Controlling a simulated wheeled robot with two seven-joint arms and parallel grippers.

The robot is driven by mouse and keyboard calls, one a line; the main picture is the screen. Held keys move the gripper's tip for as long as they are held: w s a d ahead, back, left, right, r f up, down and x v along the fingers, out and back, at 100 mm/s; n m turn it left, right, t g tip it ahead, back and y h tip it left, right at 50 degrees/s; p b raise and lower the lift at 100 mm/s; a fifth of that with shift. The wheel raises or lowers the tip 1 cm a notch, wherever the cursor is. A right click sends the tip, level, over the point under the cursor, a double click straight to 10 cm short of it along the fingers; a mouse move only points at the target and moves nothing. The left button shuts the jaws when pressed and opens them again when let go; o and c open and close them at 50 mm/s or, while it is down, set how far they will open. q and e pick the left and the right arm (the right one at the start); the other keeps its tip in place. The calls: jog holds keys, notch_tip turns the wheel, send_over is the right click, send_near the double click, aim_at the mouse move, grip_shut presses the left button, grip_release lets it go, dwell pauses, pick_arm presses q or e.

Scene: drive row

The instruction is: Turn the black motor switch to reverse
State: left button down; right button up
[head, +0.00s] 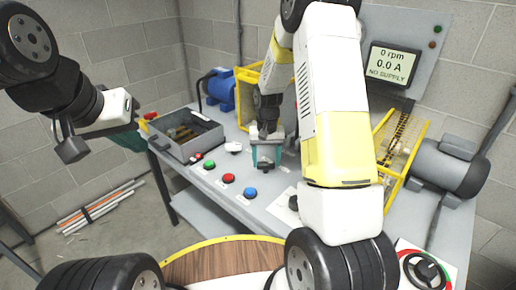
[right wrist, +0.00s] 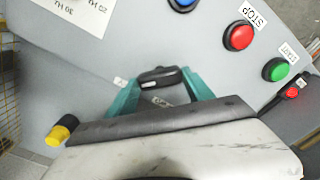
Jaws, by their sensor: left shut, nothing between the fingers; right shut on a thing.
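The black motor switch (right wrist: 160,78) is a dark oblong knob on the grey panel in the right wrist view, with small white labels beside it. My right gripper (head: 266,160) reaches down to the bench top, and its teal fingers are on either side of the knob, shut on it. In the head view the fingers mostly hide the knob. The labels are too small to read, so I cannot tell its position. My left gripper (head: 131,139) is shut and empty, left of the grey tray and away from the switch.
A grey tray (head: 197,148) is at the back left. A display (head: 392,64) reads 0 rpm, 0.0 A, NO SUPPLY.

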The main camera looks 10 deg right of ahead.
aim_at(266, 163)
jog(key=o, duration=1.4)
jog(key=shift+c, duration=0.2)
jog(key=shift+r, duration=0.15)
notch_tip(266, 163, up, 8)
jog(key=shift+f, duration=0.2)
